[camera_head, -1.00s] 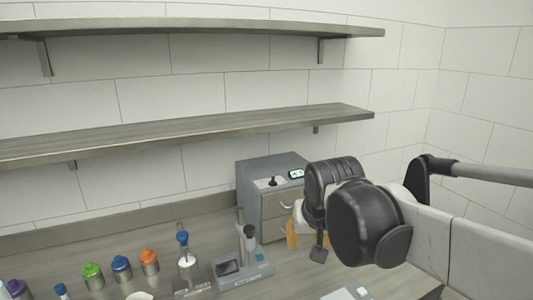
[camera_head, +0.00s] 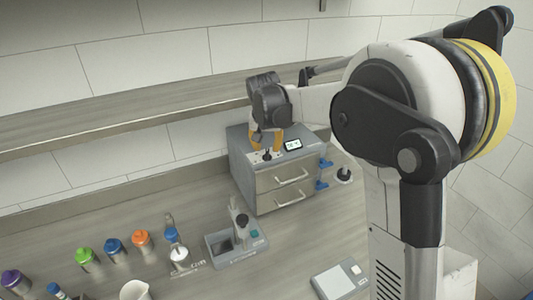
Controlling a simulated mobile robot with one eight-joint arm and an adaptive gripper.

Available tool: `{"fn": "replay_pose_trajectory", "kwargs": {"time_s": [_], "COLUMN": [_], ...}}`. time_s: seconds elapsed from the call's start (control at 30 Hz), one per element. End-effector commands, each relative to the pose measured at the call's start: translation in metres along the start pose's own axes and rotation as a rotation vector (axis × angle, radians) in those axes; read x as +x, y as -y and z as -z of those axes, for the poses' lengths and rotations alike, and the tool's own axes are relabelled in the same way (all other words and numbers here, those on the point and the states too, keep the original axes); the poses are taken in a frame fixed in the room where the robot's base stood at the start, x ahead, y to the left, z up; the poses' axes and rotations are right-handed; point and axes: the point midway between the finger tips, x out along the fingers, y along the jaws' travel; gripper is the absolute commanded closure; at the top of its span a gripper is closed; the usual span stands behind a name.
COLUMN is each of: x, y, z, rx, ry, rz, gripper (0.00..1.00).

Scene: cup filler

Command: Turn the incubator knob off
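The incubator (camera_head: 245,172) is a grey box with two drawers on the counter against the wall. Its sloped top carries a small lit display (camera_head: 293,144) and a small black knob (camera_head: 267,155). My gripper (camera_head: 266,143), with orange fingers, hangs over the top panel just behind and above the knob. The fingers stand apart with a gap between them, and nothing shows held. I cannot tell whether a finger touches the knob or the panel.
A shelf (camera_head: 120,118) runs along the wall behind the gripper. A grey device with an upright post (camera_head: 236,250) stands in front of the incubator. Several coloured-lid bottles (camera_head: 113,247) line the left. A flat scale (camera_head: 340,281) lies front right, and blue-tipped items (camera_head: 322,184) stand right of the incubator.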

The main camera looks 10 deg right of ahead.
Motion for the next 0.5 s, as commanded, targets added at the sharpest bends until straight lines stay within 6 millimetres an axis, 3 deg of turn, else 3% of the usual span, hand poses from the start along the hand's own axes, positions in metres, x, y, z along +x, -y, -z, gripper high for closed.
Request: {"fn": "replay_pose_trajectory", "kwargs": {"time_s": [0.2,0.5], "x": [0.033,0.041], "y": [0.000,0.000], "z": [0.000,0.000], "rx": [0.000,-0.001], "ry": [0.000,0.000], "rz": [0.000,0.001], "gripper": [0.68,0.68]}}
